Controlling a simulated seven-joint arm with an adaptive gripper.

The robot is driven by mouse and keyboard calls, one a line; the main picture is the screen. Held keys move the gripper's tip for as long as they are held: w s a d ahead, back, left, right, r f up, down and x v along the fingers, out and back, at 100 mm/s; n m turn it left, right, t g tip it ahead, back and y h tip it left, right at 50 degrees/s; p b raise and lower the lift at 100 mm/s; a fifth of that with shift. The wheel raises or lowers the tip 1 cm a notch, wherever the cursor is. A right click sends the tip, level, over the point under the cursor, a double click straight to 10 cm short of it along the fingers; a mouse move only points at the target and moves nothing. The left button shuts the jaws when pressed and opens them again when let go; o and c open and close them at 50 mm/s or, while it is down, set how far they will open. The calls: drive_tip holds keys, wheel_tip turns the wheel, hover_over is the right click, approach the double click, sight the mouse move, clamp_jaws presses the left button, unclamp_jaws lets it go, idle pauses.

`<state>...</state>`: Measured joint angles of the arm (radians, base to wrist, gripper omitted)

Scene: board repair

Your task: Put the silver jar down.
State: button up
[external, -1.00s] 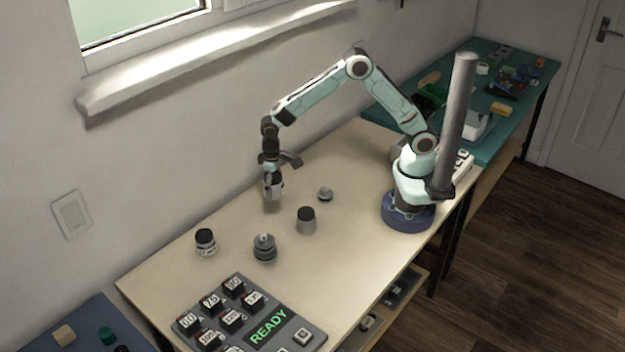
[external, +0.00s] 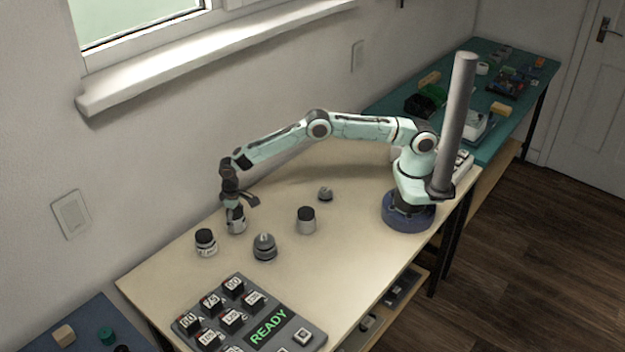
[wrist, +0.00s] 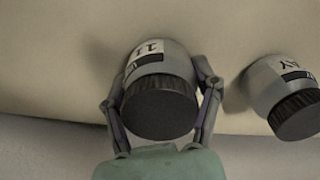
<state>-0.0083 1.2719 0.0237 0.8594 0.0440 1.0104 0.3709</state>
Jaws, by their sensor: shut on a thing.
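The silver jar (external: 238,226) is in my gripper (external: 236,209), upright, at or just above the light tabletop (external: 345,255); I cannot tell whether its base touches. In the wrist view the jar (wrist: 160,105) shows a dark ribbed lid and a label, with a finger of my gripper (wrist: 162,92) closed on each side of it.
A similar labelled jar (external: 206,243) stands close by on the left and also shows in the wrist view (wrist: 289,93). A dark grey round part (external: 265,248), a black-topped silver jar (external: 306,220) and a small metal part (external: 325,195) stand to the right. A keypad panel (external: 268,331) lies in front.

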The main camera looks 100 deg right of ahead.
drive_tip(key=shift+f, duration=0.2)
drive_tip(key=o, duration=1.2)
drive_tip(key=shift+o, duration=0.2)
drive_tip(key=shift+r, duration=0.1)
wheel_tip(320, 180, up, 12)
drive_tip(key=shift+r, duration=0.15)
drive_tip(key=s+r+n, duration=0.3)
drive_tip(key=s+r, duration=1.1)
drive_tip(key=s, duration=0.1)
drive_tip(key=s+f+n, duration=0.2)
drive_tip(key=s, duration=2.3)
drive_tip(key=shift+s+a+f+n+y, duration=0.15)
drive_tip(key=shift+s+a+n+y, duration=0.05)
drive_tip(key=shift+a+n+y, duration=0.25)
